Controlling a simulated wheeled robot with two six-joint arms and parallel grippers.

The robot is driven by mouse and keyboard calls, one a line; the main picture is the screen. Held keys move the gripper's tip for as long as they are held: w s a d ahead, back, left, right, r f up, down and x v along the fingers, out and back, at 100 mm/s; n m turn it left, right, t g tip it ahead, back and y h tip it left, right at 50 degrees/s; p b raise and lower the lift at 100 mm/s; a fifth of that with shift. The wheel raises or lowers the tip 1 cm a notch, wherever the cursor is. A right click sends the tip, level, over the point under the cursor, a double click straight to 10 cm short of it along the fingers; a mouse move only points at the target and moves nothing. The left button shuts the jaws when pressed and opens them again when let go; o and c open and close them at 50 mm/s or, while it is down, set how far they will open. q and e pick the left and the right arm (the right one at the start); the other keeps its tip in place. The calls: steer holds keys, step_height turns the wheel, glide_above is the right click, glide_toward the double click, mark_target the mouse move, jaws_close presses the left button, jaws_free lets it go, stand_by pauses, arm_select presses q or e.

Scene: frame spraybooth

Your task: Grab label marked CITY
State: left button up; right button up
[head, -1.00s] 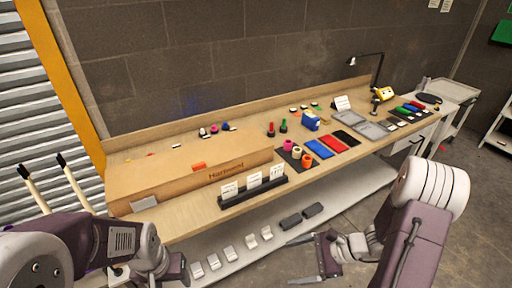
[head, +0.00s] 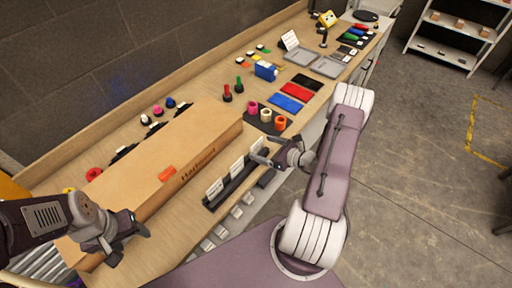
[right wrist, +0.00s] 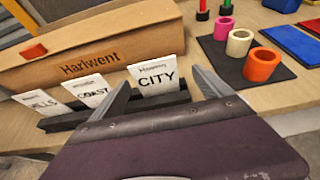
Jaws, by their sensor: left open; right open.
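The white CITY label (right wrist: 155,79) stands upright at the right end of the black label holder (right wrist: 60,122) in the right wrist view. The COAST label (right wrist: 92,91) and a label ending in LLS (right wrist: 40,102) stand to its left. My right gripper (right wrist: 161,80) is open and empty; its fingers reach either side of the CITY label, and contact cannot be told. In the head view, my right gripper (head: 262,151) is at the holder's far end, partly covering that label. My left gripper (head: 128,240) is open near the long box's near end.
The long cardboard box (head: 160,150) marked Harlwent lies behind the holder. A dark mat (head: 262,125) with pink, cream and orange rolls is right of the CITY label. Blue (head: 285,104) and red (head: 297,91) pads lie beyond it.

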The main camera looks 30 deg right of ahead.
mark_target(257, 146)
steer(key=shift+w+a+f, duration=0.2)
steer(key=shift+w, duration=0.2)
steer(key=w+a+p, duration=0.1)
steer(key=w, duration=0.1)
steer(key=w+a+f, duration=0.1)
steer(key=shift+w+a+p, duration=0.2)
steer(key=shift+w+p, duration=0.15)
steer(key=shift+w, duration=0.05)
steer(key=shift+w+f, duration=0.1)
steer(key=shift+w, duration=0.15)
steer(key=shift+w+f, duration=0.1)
steer(key=shift+w, duration=0.05)
steer(key=c, duration=1.4)
steer(key=shift+r, duration=0.55)
steer(key=r, duration=0.2)
steer(key=d+r+b, duration=0.1)
steer(key=shift+s+r, duration=0.3)
steer(key=s+d+r+b, duration=0.1)
steer(key=s+d+r, duration=0.4)
steer(key=d, duration=0.4)
steer(key=shift+s+r, duration=0.3)
steer(key=shift+r, duration=0.4)
